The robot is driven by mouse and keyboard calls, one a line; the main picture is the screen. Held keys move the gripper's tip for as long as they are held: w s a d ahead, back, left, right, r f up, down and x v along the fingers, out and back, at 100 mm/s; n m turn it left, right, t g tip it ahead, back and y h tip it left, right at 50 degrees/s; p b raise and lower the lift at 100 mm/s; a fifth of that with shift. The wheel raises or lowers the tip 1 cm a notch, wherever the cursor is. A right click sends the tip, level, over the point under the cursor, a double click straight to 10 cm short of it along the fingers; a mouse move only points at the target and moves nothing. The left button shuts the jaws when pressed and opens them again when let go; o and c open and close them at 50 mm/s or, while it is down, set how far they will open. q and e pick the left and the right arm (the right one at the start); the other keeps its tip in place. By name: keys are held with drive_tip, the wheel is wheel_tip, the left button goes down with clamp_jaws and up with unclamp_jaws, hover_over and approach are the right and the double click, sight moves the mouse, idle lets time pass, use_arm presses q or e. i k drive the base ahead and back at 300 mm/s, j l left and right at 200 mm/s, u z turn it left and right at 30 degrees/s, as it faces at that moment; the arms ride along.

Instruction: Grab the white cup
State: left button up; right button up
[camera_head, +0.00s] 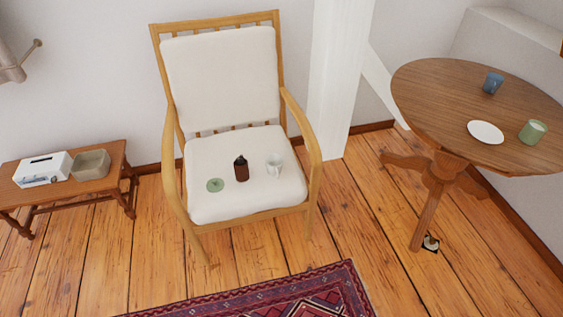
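A white cup (275,164) stands on the white seat cushion of the wooden armchair (314,150), on the right part of the seat. To its left on the cushion stands a dark brown bottle (241,169), close to but apart from the cup. A flat round green item (215,185) lies further left on the seat. Neither of my grippers shows in the head view.
A round wooden table (440,95) at right bears a blue cup (492,83), a white plate (486,132) and a green cup (532,131). A low bench (112,176) at left holds a white box (43,169) and a grey container (91,165). A patterned rug (310,292) lies in front.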

sight(273, 162)
drive_tip(key=i+l, duration=0.2)
drive_tip(key=l, duration=0.2)
drive_tip(key=i+l, duration=0.2)
drive_tip(key=l, duration=0.15)
drive_tip(key=i+l, duration=0.2)
drive_tip(key=l, duration=0.2)
drive_tip(key=i+l+z, duration=0.1)
drive_tip(key=l, duration=0.3)
drive_tip(key=i+l, duration=0.3)
